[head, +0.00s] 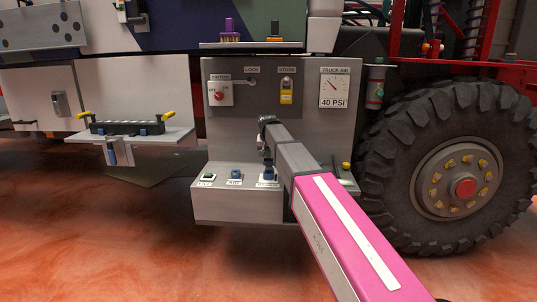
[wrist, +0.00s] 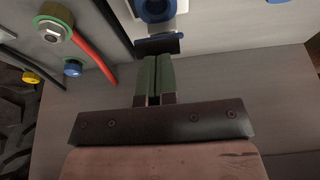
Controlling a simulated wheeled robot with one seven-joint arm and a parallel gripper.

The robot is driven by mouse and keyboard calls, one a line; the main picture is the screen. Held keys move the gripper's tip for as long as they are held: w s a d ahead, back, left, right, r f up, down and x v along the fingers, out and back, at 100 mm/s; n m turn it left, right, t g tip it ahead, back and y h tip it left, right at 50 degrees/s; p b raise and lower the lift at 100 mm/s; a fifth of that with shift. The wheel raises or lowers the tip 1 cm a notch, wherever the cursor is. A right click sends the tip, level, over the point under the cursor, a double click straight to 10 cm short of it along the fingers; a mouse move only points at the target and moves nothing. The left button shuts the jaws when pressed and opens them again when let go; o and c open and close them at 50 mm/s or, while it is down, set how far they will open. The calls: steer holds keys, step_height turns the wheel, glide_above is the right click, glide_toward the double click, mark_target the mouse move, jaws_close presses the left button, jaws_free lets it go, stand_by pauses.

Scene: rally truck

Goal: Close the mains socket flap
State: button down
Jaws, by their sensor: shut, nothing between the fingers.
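The mains socket is a blue ring (wrist: 157,8) at the top of the wrist view. Its dark blue flap (wrist: 158,44) stands open beside the ring, seen nearly edge-on. In the head view my wrist hangs just above the socket and the fingers are hardly visible.
A green socket (head: 208,177) and another blue socket (head: 236,174) sit left on the ledge. A red hose (wrist: 92,55) and a round green-rimmed cap (wrist: 54,22) are at left in the wrist view. The large tyre (head: 450,170) stands right. Floor in front is clear.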

steer(key=shift+s+f+t, duration=0.15)
steer(key=shift+s+t, duration=0.15)
steer(key=s+f+t, duration=0.2)
steer(key=t, duration=0.1)
steer(key=s+f+t, duration=0.2)
steer(key=shift+f+t, duration=0.35)
steer(key=shift+t, duration=0.05)
steer(key=shift+s+f, duration=0.15)
steer(key=shift+f, duration=0.4)
steer(key=shift+r, duration=0.1)
